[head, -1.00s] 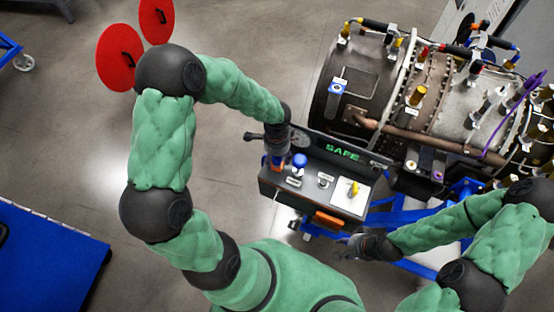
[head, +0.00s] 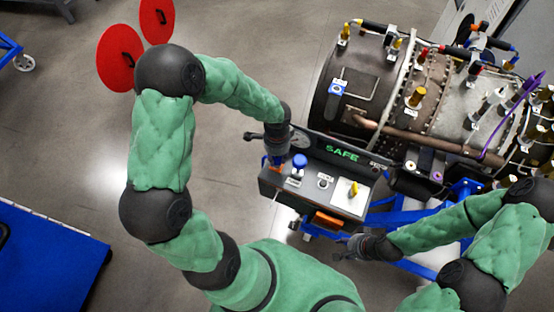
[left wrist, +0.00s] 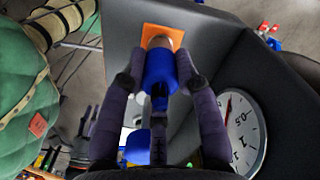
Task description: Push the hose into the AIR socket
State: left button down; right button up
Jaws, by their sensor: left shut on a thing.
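In the head view my left gripper (head: 276,153) is at the left end of a dark console (head: 318,207). In the left wrist view my left gripper (left wrist: 158,85) is shut on the blue hose end (left wrist: 158,70). A metal collar (left wrist: 160,42) lies at the far end of the blue part, against an orange square (left wrist: 148,31) on a grey panel. I cannot tell how deep the hose end sits, and no AIR label is readable. My right gripper (head: 350,242) is near the console's front right; its jaw state is unclear.
A gauge (left wrist: 243,130) is right of the gripper in the wrist view. The console carries a blue knob (head: 299,161), a yellow switch (head: 353,188) and a green SAFE display (head: 342,153). A turbine (head: 380,95) stands behind it. A blue table (head: 50,260) is at lower left.

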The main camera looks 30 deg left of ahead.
pick_arm(q)
jog(key=shift+r+p, duration=0.3)
jog(key=shift+r, duration=0.15)
jog(key=shift+r+p, duration=1)
jog(key=shift+r, duration=0.35)
notch_tip(320, 180, up, 24)
jog(key=p, duration=1.6)
jog(key=shift+r+p, duration=0.15)
jog(key=shift+p, duration=0.15)
jog(key=w+d, duration=0.4)
jog(key=w, duration=0.8)
jog(key=w+d, duration=0.5)
jog(key=w, duration=0.6)
jog(key=shift+w, duration=0.4)
